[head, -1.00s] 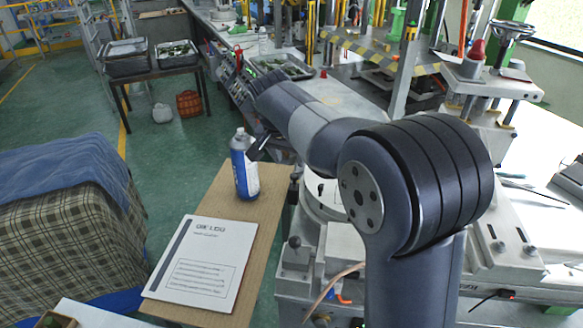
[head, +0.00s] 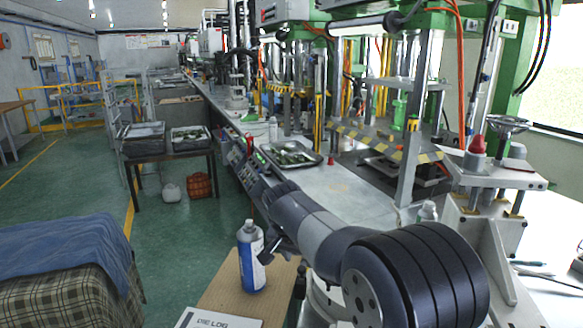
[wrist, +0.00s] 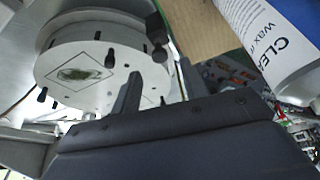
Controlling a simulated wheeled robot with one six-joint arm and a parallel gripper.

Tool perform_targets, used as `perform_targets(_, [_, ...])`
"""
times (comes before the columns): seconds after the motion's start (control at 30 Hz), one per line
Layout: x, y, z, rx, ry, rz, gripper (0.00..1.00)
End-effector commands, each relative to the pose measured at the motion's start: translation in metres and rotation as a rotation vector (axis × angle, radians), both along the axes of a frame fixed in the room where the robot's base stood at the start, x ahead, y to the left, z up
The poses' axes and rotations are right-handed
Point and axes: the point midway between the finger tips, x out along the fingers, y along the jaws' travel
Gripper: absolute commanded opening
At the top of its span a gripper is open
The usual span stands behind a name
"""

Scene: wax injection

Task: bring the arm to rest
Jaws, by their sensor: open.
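My gripper (head: 268,250) is at the end of my folded arm in the head view, low and just right of a white and blue bottle (head: 251,262). In the wrist view the two dark fingers of my gripper (wrist: 160,85) stand apart with nothing between them. The bottle stands upright on a wooden board and shows at the upper right of the wrist view (wrist: 278,45), outside the fingers. I cannot tell whether the gripper touches it. My elbow fills the lower right of the head view.
The wooden board (head: 225,289) also bears a die log (head: 218,321), cut off by the frame. A round white plate (wrist: 75,50) lies beyond the fingers. A long bench (head: 345,190) with a tray (head: 290,155) runs behind the arm. A covered stack (head: 60,265) is at left; green floor lies between.

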Motion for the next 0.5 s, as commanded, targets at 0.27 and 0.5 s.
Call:
perform_targets(0.27, [0.018,-0.008,-0.048,-0.001,0.003,-0.001,0.42])
perform_targets(0.5, [0.018,-0.008,-0.033,0.0,-0.001,0.0,0.42])
